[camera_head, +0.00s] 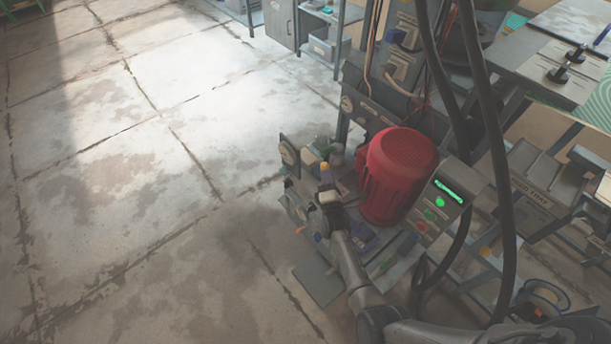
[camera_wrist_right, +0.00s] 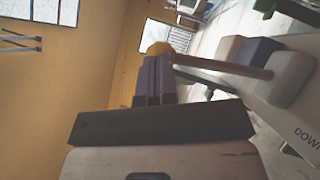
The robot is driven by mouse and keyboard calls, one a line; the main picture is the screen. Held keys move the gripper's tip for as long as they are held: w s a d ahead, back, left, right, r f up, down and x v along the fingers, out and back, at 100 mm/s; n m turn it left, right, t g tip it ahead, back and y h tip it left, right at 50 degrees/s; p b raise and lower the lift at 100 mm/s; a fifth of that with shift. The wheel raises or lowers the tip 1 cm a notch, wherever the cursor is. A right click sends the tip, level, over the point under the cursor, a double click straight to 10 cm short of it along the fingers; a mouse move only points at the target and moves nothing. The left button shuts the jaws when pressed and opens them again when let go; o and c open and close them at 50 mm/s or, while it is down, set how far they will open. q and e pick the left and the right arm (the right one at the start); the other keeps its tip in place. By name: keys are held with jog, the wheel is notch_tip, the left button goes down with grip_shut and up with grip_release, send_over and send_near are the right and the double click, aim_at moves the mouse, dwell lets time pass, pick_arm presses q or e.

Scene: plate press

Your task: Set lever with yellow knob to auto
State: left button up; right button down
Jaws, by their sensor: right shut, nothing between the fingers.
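The lever with the yellow knob (camera_wrist_right: 160,48) shows in the right wrist view. Its rod (camera_wrist_right: 222,66) runs right from the knob to a pale and dark pivot housing (camera_wrist_right: 262,68). My right gripper (camera_wrist_right: 153,80) is shut and empty, its fingertips right at the knob; I cannot tell whether they touch. In the head view the knob (camera_head: 323,166) is small, just beyond my right gripper's tips (camera_head: 326,178). The lever's marked positions are too small to read there. The word "DOWN" (camera_wrist_right: 307,136) shows beside the lever in the wrist view. My left gripper is out of view.
A red motor (camera_head: 398,172) stands close to the right of my right gripper. Dark hoses hang at right. A feed tray (camera_head: 537,190) is farther right. The concrete floor at left is clear.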

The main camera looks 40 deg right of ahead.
jog(key=shift+w+d+r+m+g+p, duration=0.15)
jog(key=shift+d+m+g+p, duration=0.25)
jog(key=shift+d+m+p, duration=0.3)
jog(key=p+v, duration=0.4)
jog(key=v, duration=1)
jog(key=shift+p, duration=0.35)
jog(key=shift+d, duration=0.1)
